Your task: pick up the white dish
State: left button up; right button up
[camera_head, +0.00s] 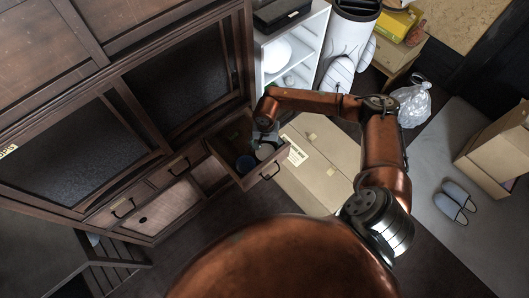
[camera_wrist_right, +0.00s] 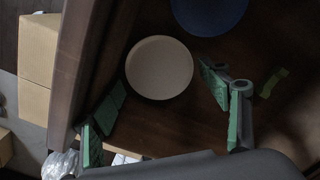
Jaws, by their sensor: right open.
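The white dish (camera_wrist_right: 159,67) lies flat on the dark wooden bottom of an open drawer (camera_head: 231,133). In the head view the dish (camera_head: 264,153) is small and partly covered by my right gripper (camera_head: 263,142). In the right wrist view my right gripper (camera_wrist_right: 163,96) is open, with green-padded fingers on either side of the dish's near part. Nothing is held; I cannot tell how high above the dish the fingertips are. My left gripper is not in view.
The drawer's front and side walls stand close around the gripper. A cardboard box (camera_head: 318,165) lies right of the drawer. A white shelf (camera_head: 292,55) stands behind.

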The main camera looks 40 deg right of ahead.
jog(key=shift+f, duration=0.75)
jog(key=shift+c, duration=0.3)
jog(key=c, duration=0.8)
jog(key=shift+w+r, duration=0.1)
jog(key=shift+c, duration=0.2)
